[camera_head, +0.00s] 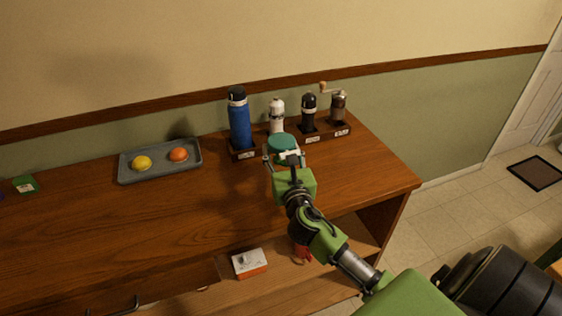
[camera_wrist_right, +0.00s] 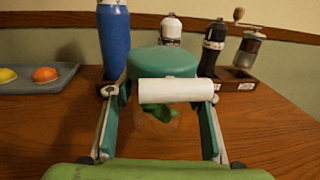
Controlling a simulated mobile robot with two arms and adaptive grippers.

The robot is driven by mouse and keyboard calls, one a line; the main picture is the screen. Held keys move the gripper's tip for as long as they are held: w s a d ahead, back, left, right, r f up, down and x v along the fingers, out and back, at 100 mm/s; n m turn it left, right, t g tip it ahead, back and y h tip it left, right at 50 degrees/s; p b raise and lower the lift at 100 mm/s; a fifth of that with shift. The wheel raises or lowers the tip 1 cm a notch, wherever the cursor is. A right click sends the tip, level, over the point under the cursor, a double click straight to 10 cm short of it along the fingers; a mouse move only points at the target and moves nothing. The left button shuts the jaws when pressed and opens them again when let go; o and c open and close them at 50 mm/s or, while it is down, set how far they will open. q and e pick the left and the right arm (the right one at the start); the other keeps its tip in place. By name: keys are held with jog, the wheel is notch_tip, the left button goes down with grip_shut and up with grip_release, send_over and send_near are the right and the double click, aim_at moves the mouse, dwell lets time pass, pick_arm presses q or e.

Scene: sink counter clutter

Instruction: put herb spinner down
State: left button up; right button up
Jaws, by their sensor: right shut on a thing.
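The herb spinner has a round teal lid (camera_head: 281,141) and a clear body with green leaves inside. In the right wrist view the lid (camera_wrist_right: 165,62) is straight ahead, with the leaves (camera_wrist_right: 153,110) below it. My right gripper (camera_head: 282,156) is shut on the spinner, with one finger on each side. A white cylinder (camera_wrist_right: 176,91) crosses in front of the lid and hides part of the body. The spinner is upright over the wooden counter, in front of the rack; I cannot tell whether its base touches the wood. My left gripper is out of view.
Behind the spinner, a low wooden rack (camera_head: 313,137) holds a blue bottle (camera_head: 239,124), a white bottle (camera_head: 277,113), a black mill (camera_head: 308,110) and a hand grinder (camera_head: 338,106). A grey tray (camera_head: 190,164) with fruit lies left. Counter (camera_head: 100,235) between is clear.

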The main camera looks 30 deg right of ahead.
aim_at(281, 161)
jog(key=shift+w+f+b, duration=0.15)
jog(key=shift+f+b, duration=0.15)
jog(key=shift+f, duration=1.35)
jog(key=shift+f, duration=0.1)
jog(key=o, duration=1.3)
jog(key=shift+f, duration=0.1)
jog(key=b+v, duration=0.1)
jog(key=v, duration=1.1)
